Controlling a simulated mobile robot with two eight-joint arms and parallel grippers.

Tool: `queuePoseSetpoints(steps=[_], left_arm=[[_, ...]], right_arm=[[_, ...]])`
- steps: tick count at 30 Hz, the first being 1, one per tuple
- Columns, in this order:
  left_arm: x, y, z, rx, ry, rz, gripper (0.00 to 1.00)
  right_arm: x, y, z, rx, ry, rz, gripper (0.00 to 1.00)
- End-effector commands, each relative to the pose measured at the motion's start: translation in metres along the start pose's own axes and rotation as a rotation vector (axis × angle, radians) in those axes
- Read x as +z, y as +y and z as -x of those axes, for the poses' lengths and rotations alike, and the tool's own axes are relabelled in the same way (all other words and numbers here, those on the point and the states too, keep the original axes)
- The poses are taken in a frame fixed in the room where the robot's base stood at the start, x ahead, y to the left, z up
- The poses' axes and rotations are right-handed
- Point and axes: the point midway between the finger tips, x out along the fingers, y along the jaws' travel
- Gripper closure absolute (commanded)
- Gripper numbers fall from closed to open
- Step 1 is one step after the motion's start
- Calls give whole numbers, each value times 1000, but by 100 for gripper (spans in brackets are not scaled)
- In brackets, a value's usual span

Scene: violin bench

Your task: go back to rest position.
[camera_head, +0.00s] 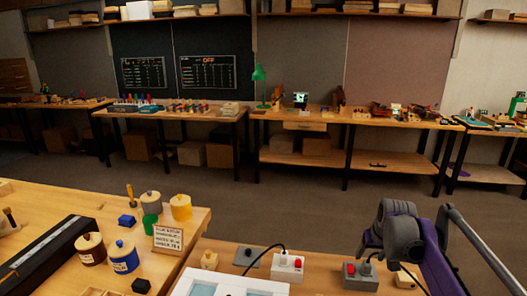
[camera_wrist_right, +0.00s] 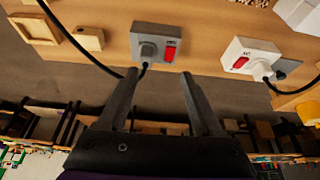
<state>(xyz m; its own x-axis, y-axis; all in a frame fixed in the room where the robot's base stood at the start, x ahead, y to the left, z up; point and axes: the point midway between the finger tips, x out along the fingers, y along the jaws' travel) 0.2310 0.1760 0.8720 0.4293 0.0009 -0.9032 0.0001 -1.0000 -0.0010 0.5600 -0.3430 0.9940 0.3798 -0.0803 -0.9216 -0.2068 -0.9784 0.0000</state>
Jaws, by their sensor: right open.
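My right gripper (camera_head: 374,246) is at the lower right of the head view, above the front bench. In the right wrist view its two fingers (camera_wrist_right: 159,76) are apart with nothing between them. Beyond the fingertips lies a grey switch box (camera_wrist_right: 169,35) with a red switch and a dark plug (camera_wrist_right: 148,50) seated in it; the fingers appear clear of both. The grey box (camera_head: 352,278) also shows below the gripper in the head view, partly hidden. My left gripper is not in view.
A white switch box (camera_head: 287,268) with a black cord stands left of the grey one. Several lidded jars, including a blue one (camera_head: 123,257), and a label card (camera_head: 168,239) stand on the left bench. Open floor (camera_head: 290,205) separates these benches from the back tables.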

Motion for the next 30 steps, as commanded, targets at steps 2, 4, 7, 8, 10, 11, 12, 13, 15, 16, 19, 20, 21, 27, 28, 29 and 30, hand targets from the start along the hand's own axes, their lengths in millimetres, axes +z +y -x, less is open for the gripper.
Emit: queuePoseSetpoints(steps=[2,4,7,8,10,11,12,13,15,16,19,20,21,27,28,29,30], left_arm=[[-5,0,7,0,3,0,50],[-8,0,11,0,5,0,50],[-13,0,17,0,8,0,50],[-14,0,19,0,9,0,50],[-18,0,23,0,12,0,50],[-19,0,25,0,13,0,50],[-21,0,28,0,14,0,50],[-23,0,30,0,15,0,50],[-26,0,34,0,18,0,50],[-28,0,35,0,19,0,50],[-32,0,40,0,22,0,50],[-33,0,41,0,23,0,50],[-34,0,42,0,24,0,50],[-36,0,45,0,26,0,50],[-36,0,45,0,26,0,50],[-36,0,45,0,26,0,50],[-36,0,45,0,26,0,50]], right_arm=[[27,-21,24,-11,6,22,33],[55,-38,40,-19,12,40,33],[99,-57,59,-30,20,68,33],[112,-62,64,-34,23,75,33],[146,-72,73,-43,30,92,33],[161,-76,76,-47,33,101,33],[182,-81,80,-51,37,111,33],[197,-84,82,-55,40,120,33],[232,-89,84,-63,48,137,33],[246,-91,84,-67,51,144,33],[289,-95,82,-77,59,164,33],[299,-96,80,-79,61,169,33],[311,-96,79,-82,64,175,33],[342,-97,72,-88,70,188,33],[342,-97,72,-88,71,189,33],[343,-97,71,-89,71,189,33],[343,-97,71,-89,71,189,33]])
